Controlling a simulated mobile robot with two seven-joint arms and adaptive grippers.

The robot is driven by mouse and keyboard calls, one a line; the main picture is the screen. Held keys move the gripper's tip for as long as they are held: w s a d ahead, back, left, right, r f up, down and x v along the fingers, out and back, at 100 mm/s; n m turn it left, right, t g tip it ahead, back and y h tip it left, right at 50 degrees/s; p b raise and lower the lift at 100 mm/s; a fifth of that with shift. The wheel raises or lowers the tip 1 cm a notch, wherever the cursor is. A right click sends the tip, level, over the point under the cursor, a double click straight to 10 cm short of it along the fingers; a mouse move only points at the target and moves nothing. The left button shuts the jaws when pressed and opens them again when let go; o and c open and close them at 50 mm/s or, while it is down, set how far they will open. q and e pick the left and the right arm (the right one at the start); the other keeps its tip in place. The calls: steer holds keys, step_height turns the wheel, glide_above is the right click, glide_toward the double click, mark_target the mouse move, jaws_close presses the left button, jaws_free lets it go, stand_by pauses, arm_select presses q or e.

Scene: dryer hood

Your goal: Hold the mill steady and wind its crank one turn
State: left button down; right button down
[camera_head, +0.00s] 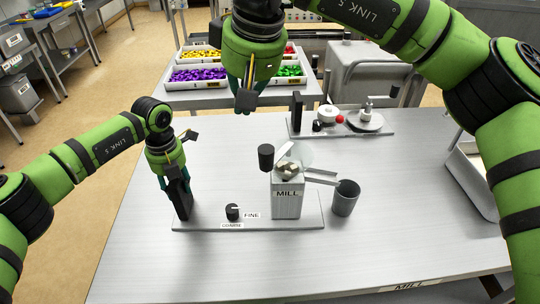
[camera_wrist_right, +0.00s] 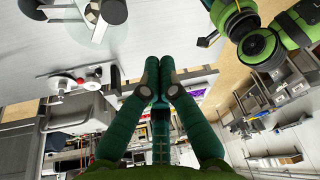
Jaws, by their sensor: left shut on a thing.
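The mill (camera_head: 287,205) is a grey box labelled MILL, standing on a flat grey base plate (camera_head: 205,225) on the table. Its black crank knob (camera_head: 266,157) stands up at the box's upper left, beside a clear hopper with pale lumps in it. A black upright handle (camera_head: 181,205) rises from the left end of the base plate. My left gripper (camera_head: 174,182) is shut on this handle. My right gripper (camera_head: 246,100) hangs above and behind the knob, apart from it. Its fingertips meet with nothing between them in the right wrist view (camera_wrist_right: 160,65).
A grey cup (camera_head: 346,198) stands right of the mill under a chute. A dial (camera_head: 232,212) sits on the base plate. Behind is another plate (camera_head: 380,130) with a black post and small devices. Bins of coloured pieces (camera_head: 200,75) stand beyond. The front of the table is clear.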

steer(key=w+f+n+g+h, duration=0.2)
steer(key=f+n, duration=0.8)
steer(key=n, duration=0.9)
steer(key=shift+w+a+f+g, duration=0.15)
steer(key=shift+w+g, duration=0.35)
steer(key=shift+w, duration=0.3)
stand_by(0.4)
stand_by(1.2)
